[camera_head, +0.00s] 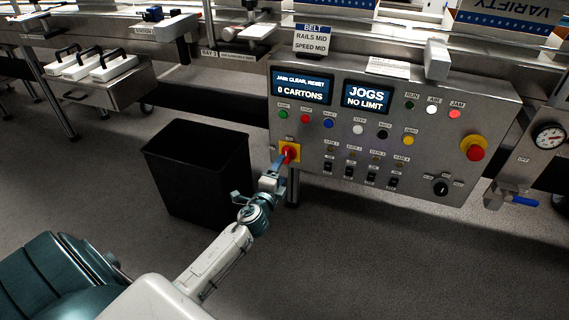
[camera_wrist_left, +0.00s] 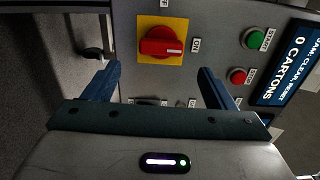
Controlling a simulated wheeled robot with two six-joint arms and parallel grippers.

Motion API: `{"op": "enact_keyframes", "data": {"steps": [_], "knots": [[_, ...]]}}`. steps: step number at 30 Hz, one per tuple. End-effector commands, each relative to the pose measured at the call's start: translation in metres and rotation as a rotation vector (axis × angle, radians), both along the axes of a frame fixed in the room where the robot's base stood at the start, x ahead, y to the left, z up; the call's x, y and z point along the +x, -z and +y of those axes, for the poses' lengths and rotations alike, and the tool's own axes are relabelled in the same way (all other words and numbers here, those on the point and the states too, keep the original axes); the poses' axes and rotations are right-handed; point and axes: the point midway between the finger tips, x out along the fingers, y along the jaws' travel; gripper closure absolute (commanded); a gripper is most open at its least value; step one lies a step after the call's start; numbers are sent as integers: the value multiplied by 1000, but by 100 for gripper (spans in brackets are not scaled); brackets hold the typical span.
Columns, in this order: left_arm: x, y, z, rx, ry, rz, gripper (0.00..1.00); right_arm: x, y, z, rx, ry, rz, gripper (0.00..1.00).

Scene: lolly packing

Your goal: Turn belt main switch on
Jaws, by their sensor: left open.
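The main switch is a red rotary knob (camera_wrist_left: 162,46) on a yellow square plate (camera_wrist_left: 147,58), at the lower left of the control panel (camera_head: 317,117). In the head view the red knob (camera_head: 290,153) is partly hidden by my gripper. My left gripper (camera_head: 279,165) is just in front of it. In the left wrist view the two blue fingers (camera_wrist_left: 158,82) are apart with nothing between them, and the knob lies beyond their tips, between their lines. A label reading "ON" (camera_wrist_left: 195,45) sits beside the plate. My right gripper is not in view.
A black bin (camera_head: 197,168) stands left of the panel. Green (camera_wrist_left: 254,38) and red (camera_wrist_left: 238,76) buttons are near the switch. A red emergency knob (camera_head: 474,150) is at the panel's right. The panel display (camera_head: 301,87) reads "JAM: CLEAR, RESET" and "0 CARTONS".

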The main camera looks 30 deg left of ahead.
Motion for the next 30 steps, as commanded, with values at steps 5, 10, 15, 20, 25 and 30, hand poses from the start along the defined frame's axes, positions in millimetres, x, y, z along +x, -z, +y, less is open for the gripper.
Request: {"op": "enact_keyframes", "data": {"steps": [5, 10, 15, 20, 25, 30], "knots": [[-27, 1, -7, 0, 2, 1, 22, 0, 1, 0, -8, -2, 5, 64], [-38, 0, -9, -1, 1, 0, 22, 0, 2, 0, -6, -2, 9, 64], [-39, 0, -10, -2, 0, -1, 22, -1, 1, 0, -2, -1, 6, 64], [-39, 0, -10, -2, 1, 0, 22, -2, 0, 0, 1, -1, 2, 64], [-39, 0, -10, -2, 1, 0, 22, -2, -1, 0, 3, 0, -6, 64], [-38, -9, -21, -41, 37, -27, 22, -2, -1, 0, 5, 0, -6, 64]]}}
